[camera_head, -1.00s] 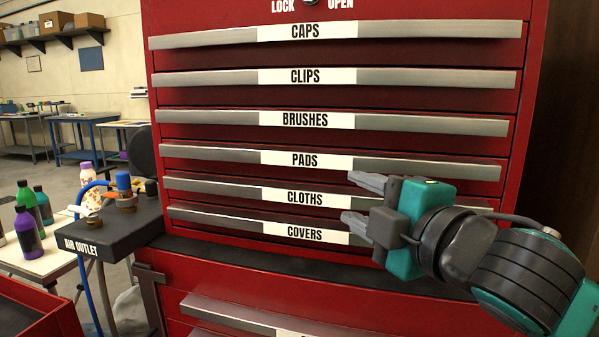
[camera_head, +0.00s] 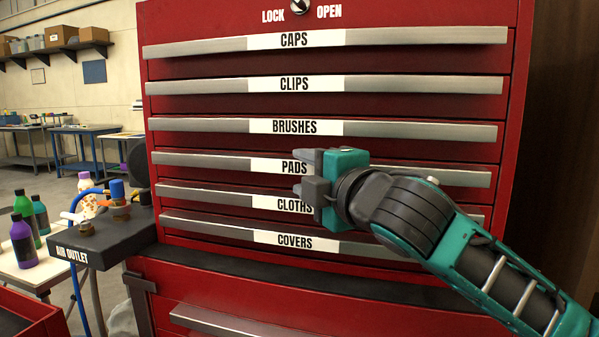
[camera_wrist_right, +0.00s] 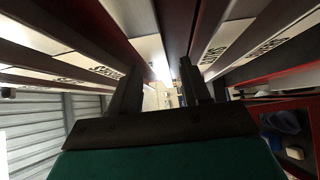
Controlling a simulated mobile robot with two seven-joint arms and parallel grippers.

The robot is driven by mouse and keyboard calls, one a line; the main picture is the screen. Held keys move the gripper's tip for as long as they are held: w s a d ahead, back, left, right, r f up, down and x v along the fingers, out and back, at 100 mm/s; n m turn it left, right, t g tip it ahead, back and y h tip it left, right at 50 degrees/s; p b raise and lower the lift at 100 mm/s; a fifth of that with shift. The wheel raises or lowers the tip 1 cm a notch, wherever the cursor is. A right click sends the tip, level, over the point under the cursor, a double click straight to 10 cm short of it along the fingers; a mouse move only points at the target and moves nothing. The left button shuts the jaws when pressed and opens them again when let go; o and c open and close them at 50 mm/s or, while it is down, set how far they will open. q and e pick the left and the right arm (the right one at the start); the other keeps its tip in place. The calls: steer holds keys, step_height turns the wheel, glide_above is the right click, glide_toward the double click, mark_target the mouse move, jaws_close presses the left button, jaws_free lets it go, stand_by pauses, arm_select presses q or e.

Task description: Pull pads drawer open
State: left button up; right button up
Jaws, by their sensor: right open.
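The pads drawer is in the red cabinet in the head view, with a long grey handle (camera_head: 205,160) and a white PADS label (camera_head: 275,166). Its front looks level with its neighbours, so it appears closed. My right gripper (camera_head: 302,176) is open at the right part of the PADS label, with its fingers pointing left and hiding part of that label and the CLOTHS one. In the right wrist view, its two fingers (camera_wrist_right: 160,85) stand apart, with a pale strip running between them. I cannot tell whether they touch the handle. My left gripper is not in view.
Handles for brushes (camera_head: 200,127) above and cloths (camera_head: 200,191) below run close to the pads handle. A lock knob (camera_head: 300,6) is at the top. A dark air outlet stand (camera_head: 100,240) is close at the left, with bottles (camera_head: 23,240) beyond.

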steer(key=shift+x, duration=1.3)
steer(key=shift+f, duration=0.15)
jaws_close()
